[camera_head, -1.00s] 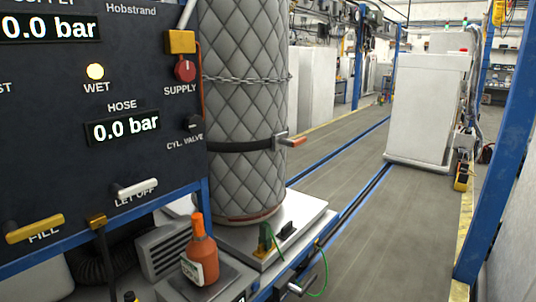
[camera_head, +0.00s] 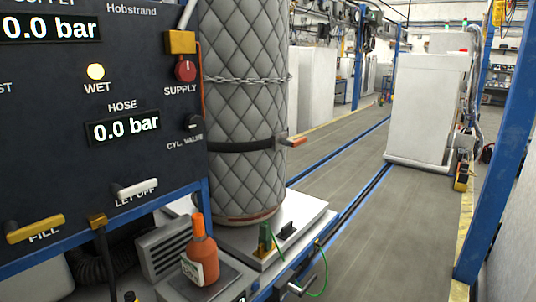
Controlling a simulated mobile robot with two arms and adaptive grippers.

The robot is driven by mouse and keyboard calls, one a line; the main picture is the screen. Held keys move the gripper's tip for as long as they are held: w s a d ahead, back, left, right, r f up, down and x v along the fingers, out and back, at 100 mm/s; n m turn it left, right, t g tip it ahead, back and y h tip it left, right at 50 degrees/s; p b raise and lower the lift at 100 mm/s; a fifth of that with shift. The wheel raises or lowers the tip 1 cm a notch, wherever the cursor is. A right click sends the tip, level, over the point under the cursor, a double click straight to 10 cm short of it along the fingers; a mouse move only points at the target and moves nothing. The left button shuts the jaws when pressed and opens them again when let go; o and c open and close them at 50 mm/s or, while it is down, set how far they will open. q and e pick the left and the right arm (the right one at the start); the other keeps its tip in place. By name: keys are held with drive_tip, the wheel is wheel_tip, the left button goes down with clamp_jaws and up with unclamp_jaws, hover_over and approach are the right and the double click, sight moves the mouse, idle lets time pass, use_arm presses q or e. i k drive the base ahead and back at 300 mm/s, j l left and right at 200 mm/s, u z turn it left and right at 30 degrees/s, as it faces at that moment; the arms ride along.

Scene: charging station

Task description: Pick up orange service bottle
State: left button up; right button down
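The orange service bottle (camera_head: 203,254) stands upright on a small grey plate (camera_head: 216,284) at the lower middle of the head view. It has a narrow orange neck and cap, a dark ring below the cap, and a pale label low on its left side. Nothing is touching it from above. Neither my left gripper nor my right gripper shows in this view.
A dark control panel (camera_head: 60,150) with gauges and levers fills the left. A quilted grey cylinder (camera_head: 240,110) stands on a scale platform (camera_head: 300,222) behind the bottle. A green cable (camera_head: 324,270) hangs at its right. Open floor (camera_head: 390,240) lies to the right.

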sight(200, 260)
drive_tip(key=k+u, duration=0.25)
drive_tip(key=k, duration=0.8)
